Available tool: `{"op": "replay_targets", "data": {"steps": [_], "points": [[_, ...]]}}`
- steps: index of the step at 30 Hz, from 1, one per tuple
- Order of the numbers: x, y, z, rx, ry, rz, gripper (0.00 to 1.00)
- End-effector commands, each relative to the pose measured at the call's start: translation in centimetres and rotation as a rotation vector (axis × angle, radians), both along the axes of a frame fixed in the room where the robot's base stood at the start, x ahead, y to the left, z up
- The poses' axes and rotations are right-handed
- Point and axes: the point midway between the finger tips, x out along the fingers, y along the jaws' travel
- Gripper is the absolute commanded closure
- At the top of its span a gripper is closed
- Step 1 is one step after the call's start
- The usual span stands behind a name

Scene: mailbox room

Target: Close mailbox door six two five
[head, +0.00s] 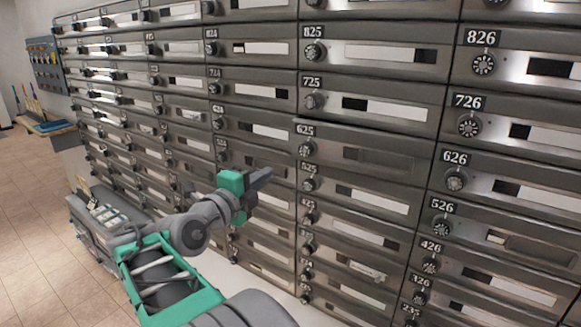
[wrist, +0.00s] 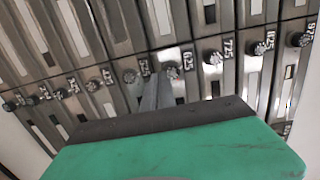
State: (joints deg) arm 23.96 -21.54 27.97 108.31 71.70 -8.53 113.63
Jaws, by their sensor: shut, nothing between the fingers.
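Mailbox door 625 (head: 385,158) is a grey metal door with a dial at its left end, in the middle column of the head view. Its top-left edge appears to stand slightly out from the doors around it, and its window looks dark. My gripper (head: 264,176) is shut and empty, left of door 625 and a little lower than its dial, in front of the neighbouring column. In the wrist view the shut fingers (wrist: 156,92) point toward the dial of 625 (wrist: 171,72). I cannot tell whether they touch anything. The green gripper body hides the lower part of that view.
Door 725 (head: 375,105) is above and door 525 (head: 370,195) below, both looking flush. Door 626 (head: 520,192) is to the right. More mailbox columns run left. A grey cart (head: 108,220) stands at the lower left, with open tiled floor (head: 40,230) beside it.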

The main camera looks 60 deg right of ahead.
Motion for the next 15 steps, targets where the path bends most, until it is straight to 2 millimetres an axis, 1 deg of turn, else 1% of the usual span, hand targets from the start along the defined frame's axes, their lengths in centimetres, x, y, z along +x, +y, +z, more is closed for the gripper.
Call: {"op": "replay_targets", "data": {"steps": [2, 12, 15], "points": [[-0.3, -1.3, 0.4, 0.001, 0.002, -0.004, 1.0], [-0.7, -8.6, 0.4, 0.005, 0.005, -0.003, 1.0], [-0.8, -10.6, 0.4, 0.006, 0.006, -0.001, 1.0]]}}
